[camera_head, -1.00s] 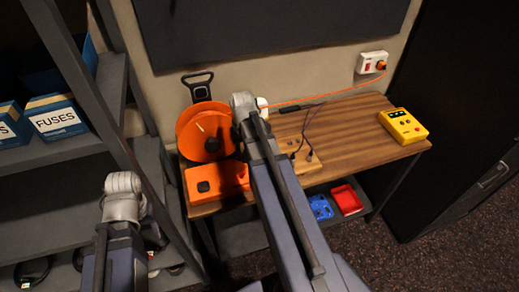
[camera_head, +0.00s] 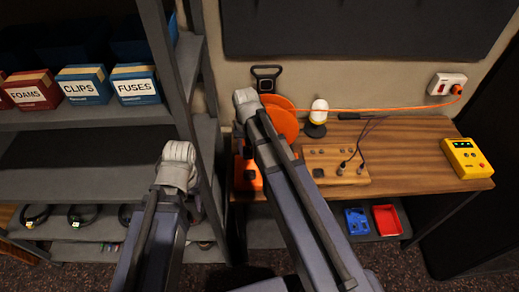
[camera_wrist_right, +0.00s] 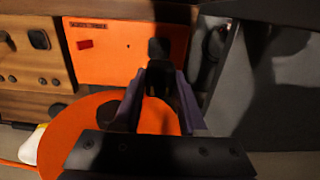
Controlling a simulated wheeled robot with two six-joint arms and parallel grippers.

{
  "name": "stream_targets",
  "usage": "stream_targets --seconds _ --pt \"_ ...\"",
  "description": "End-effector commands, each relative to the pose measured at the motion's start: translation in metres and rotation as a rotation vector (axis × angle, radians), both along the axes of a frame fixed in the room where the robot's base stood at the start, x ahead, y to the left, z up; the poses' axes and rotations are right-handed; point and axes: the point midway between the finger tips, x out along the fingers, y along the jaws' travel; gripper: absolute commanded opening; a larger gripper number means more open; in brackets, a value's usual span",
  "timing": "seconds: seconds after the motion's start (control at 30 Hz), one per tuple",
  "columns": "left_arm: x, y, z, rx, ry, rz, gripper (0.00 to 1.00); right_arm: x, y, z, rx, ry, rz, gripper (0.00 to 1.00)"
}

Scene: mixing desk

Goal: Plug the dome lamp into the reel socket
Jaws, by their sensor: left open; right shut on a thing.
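The dome lamp (camera_head: 318,119), a white dome on a dark base, stands upright at the desk's back. The orange reel (camera_head: 282,118) is left of it, with an orange socket box (camera_head: 247,175) in front, both partly behind my right arm. In the right wrist view, my right gripper (camera_wrist_right: 160,92) is shut on a dark plug-like thing (camera_wrist_right: 158,82) beside the orange box (camera_wrist_right: 110,60). A dark block shows at the box's edge past the fingers; I cannot tell whether plug and socket touch. My left arm shows in the head view, but its gripper fingers do not.
A wooden board (camera_head: 325,170) carries dark plugs and cords. An orange cable runs to the wall outlet (camera_head: 446,85). A yellow meter (camera_head: 466,158) sits at the desk's right. Blue (camera_head: 358,221) and red (camera_head: 387,220) trays are below. A grey shelf (camera_head: 95,115) stands left.

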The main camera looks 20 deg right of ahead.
Motion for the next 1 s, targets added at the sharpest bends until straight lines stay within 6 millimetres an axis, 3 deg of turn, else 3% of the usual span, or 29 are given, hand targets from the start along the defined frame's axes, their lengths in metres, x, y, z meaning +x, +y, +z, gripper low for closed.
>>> stream_targets --seconds 0.03,0.4,0.6,1.0 --pt "0.0 0.0 -0.021 0.0 0.0 -0.001 0.5 -0.001 -0.001 -0.021 0.0 0.0 -0.002 0.0" --pt "0.0 0.0 -0.072 0.001 0.0 -0.001 0.5 -0.001 -0.002 -0.072 0.0 0.0 -0.001 0.0" --pt "0.0 0.0 -0.083 0.001 0.0 -0.001 0.5 -0.001 -0.002 -0.083 0.0 0.0 -0.001 0.0" --pt "0.0 0.0 -0.083 0.001 0.0 -0.001 0.5 -0.001 -0.002 -0.083 0.0 0.0 -0.001 0.0"
